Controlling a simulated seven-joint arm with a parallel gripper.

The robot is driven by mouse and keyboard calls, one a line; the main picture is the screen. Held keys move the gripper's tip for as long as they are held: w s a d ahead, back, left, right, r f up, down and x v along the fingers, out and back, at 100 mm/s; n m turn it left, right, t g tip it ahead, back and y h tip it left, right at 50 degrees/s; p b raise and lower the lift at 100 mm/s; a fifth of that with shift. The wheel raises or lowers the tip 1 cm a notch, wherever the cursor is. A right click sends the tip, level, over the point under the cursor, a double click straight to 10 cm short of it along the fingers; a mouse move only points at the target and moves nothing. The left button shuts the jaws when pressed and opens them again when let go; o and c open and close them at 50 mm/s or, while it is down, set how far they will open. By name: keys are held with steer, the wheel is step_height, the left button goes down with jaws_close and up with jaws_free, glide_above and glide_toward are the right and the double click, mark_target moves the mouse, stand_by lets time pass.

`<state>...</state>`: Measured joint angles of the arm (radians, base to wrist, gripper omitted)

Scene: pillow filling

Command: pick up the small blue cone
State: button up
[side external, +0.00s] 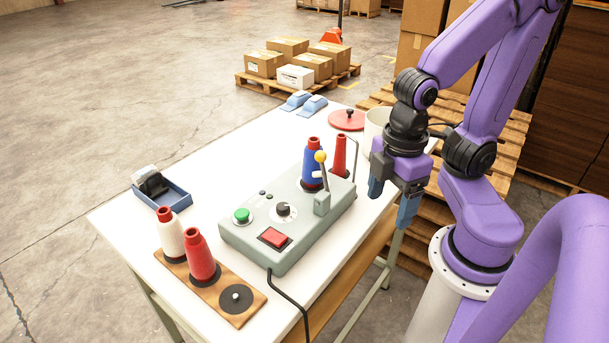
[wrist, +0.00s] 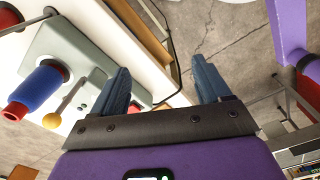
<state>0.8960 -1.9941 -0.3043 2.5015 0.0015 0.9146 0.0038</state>
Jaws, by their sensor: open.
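In the wrist view the blue cone (wrist: 40,88) shows at the left edge, beside the lever. My gripper (side external: 391,205) is open and empty, to the right of the blue cone and past the table's right edge.
The control box (side external: 290,215) with its lever (side external: 322,180) sits between cones. A red cone (side external: 339,153) stands right of the blue one. A wooden board (side external: 222,297) holds a white cone (side external: 170,235) and another red cone (side external: 201,258). A blue tray (side external: 172,194) lies left.

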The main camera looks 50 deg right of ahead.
steer(key=w+a+r+m+h, duration=0.15)
steer(key=w+r+m, duration=0.35)
steer(key=w+m, duration=0.8)
steer(key=m+h, duration=0.4)
steer(key=m, duration=1.3)
glide_toward(315, 149)
steer(key=shift+y, duration=0.25)
steer(key=x, duration=0.4)
steer(key=d+x, duration=0.1)
steer(key=x, duration=0.3)
steer(key=w+x, duration=0.1)
steer(key=x, duration=0.3)
steer(key=shift+d+r, duration=0.15)
steer(key=shift+r, duration=0.1)
steer(key=shift+c, duration=0.3)
steer(key=shift+w, duration=0.1)
steer(key=c, duration=1.1)
